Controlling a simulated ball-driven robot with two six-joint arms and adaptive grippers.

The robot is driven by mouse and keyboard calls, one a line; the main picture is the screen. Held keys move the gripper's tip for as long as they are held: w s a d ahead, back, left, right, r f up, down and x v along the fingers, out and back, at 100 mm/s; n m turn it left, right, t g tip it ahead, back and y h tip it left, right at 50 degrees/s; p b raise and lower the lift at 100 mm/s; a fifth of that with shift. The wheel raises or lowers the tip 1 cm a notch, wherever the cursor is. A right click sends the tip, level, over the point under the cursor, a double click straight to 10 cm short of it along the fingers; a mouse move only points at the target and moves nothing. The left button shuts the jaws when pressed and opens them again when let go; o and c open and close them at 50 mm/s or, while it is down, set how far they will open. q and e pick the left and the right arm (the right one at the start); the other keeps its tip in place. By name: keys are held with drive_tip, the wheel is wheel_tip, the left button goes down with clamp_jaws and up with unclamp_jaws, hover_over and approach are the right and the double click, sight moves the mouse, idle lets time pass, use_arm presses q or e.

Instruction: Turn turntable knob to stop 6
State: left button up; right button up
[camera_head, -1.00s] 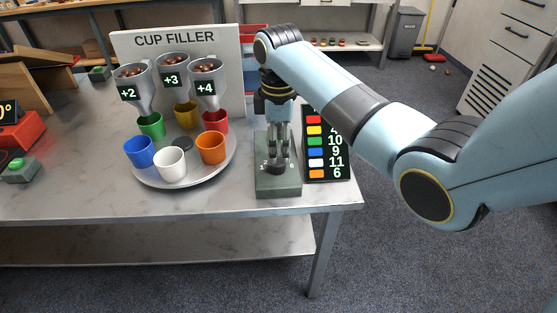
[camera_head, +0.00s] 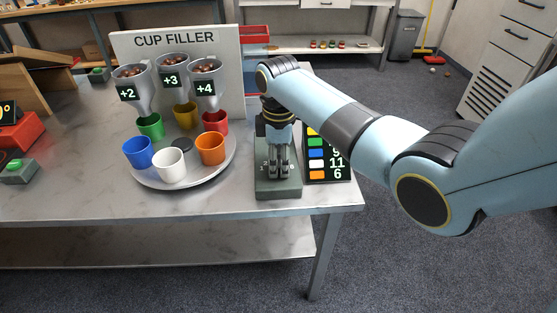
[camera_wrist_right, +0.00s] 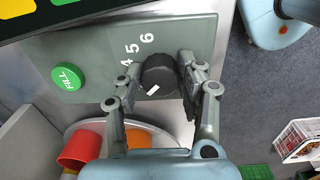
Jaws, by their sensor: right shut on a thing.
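The knob (camera_wrist_right: 160,73) is black and round with a short white mark on its lower-left side in the right wrist view. It sits on the grey-green control box (camera_head: 278,190) at the table's front right. The printed numbers 4, 5 and 6 (camera_wrist_right: 147,38) show around it; the lower numbers are hidden. The white mark is not at the 6. My right gripper (camera_head: 277,166) points down at the box, its fingers on both sides of the knob and shut on it. The round turntable (camera_head: 190,183) carries several coloured cups. My left gripper is not in view.
A green FILL button (camera_wrist_right: 68,77) is on the same box. A dark colour-and-number board (camera_head: 338,172) stands just right of it, partly behind my arm. The cup filler panel (camera_head: 228,60) with three chestnut funnels (camera_head: 170,72) stands behind the turntable.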

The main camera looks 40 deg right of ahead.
drive_tip(key=shift+c, duration=1.4)
